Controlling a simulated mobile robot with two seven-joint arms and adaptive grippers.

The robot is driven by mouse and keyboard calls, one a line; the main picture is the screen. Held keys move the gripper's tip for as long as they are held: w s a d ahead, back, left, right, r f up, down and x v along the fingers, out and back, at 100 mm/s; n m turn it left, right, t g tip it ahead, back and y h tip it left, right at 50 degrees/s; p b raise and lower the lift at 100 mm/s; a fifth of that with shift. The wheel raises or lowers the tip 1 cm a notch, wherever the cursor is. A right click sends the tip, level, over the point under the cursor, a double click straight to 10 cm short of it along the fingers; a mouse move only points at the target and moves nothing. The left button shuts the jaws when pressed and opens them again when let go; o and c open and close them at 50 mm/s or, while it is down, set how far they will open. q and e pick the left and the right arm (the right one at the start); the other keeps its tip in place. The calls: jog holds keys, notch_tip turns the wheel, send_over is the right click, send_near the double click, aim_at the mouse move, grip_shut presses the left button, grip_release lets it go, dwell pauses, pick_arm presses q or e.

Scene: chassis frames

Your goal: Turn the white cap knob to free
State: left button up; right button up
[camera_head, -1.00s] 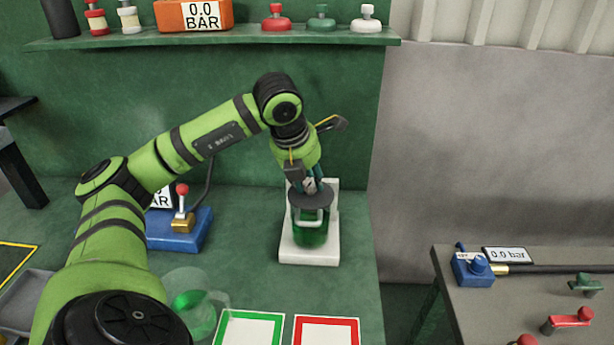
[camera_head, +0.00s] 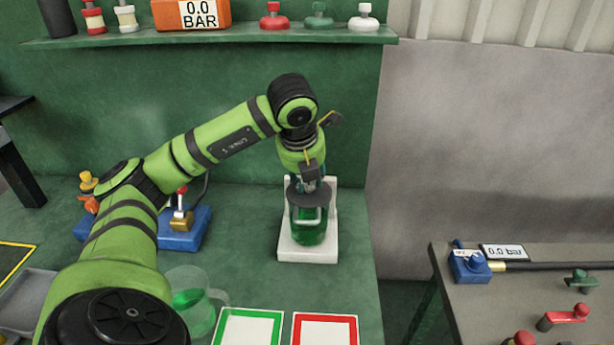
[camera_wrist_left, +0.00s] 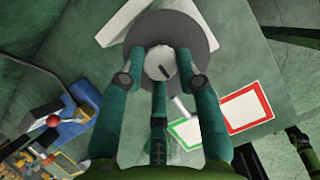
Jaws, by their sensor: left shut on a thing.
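In the head view the disc (camera_head: 309,194) sits on a clear vessel of green liquid (camera_head: 309,232), upright on a white stand (camera_head: 307,255). My left gripper (camera_head: 313,183) reaches down over the disc. In the wrist view its teal fingers (camera_wrist_left: 160,78) are shut around the knob. The knob is mostly hidden in the head view. My right gripper is out of view.
A clear cup with green liquid (camera_head: 190,305) stands left of the green-framed card (camera_head: 249,328) and red-framed card (camera_head: 325,330). A blue valve block (camera_head: 182,238) is to the left. A shelf (camera_head: 210,45) runs above. A side table (camera_head: 530,290) holds several valves.

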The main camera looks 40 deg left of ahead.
pick_arm(q)
jog(key=shift+s+d+f, duration=0.1)
jog(key=shift+d+f, duration=0.1)
jog(key=shift+f, duration=0.1)
jog(key=o, duration=1.1)
jog(key=shift+r, duration=0.15)
jog(key=shift+r, duration=0.15)
jog(key=shift+r, duration=0.3)
jog(key=v, duration=1.1)
jog(key=shift+s, duration=0.1)
